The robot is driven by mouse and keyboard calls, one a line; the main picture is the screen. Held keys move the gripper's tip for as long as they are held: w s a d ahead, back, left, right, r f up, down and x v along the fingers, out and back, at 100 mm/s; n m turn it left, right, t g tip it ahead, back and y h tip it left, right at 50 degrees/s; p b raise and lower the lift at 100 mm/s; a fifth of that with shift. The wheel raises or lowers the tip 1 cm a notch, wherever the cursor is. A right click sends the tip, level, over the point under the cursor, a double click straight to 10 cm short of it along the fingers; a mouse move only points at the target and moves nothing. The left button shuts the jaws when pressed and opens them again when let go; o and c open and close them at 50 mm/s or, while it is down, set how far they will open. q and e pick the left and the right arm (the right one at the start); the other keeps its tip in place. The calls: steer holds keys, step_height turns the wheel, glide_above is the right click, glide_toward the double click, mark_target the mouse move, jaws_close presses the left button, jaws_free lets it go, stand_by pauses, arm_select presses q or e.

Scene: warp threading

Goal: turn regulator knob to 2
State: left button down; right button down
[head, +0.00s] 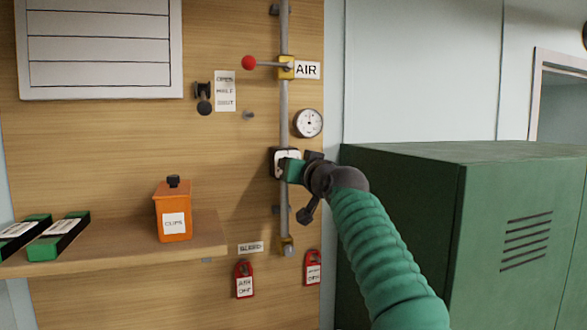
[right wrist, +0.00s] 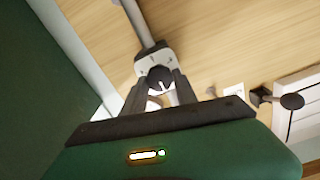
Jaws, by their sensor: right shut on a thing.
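The regulator (head: 277,154) is a dark-edged box with a white face on the vertical grey pipe of the wooden board. In the right wrist view its white dial face (right wrist: 146,64) carries small dark marks, too small to read. Its round black knob (right wrist: 158,76) has a white pointer line. My right gripper (right wrist: 160,88) has one finger on each side of the knob and is shut on it. In the head view the right gripper (head: 285,166) covers much of the regulator, and the knob is hidden there. My left gripper is in neither view.
A round gauge (head: 308,123) and a red-ended AIR lever (head: 249,63) are above the regulator. Red tags (head: 244,280) hang below. An orange box (head: 173,215) stands on the left shelf (head: 215,240). A green cabinet (head: 400,180) stands close on the right.

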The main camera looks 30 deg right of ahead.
steer(key=shift+w+f, duration=0.15)
steer(key=shift+f, duration=0.25)
steer(key=c, duration=1.2)
jaws_free()
steer(key=shift+c, duration=0.2)
steer(key=shift+o, duration=1.4)
steer(key=shift+d+r, duration=0.1)
steer(key=shift+r, duration=0.05)
steer(key=b+v, duration=0.8)
steer(key=v, duration=0.8)
steer(key=shift+s, duration=0.4)
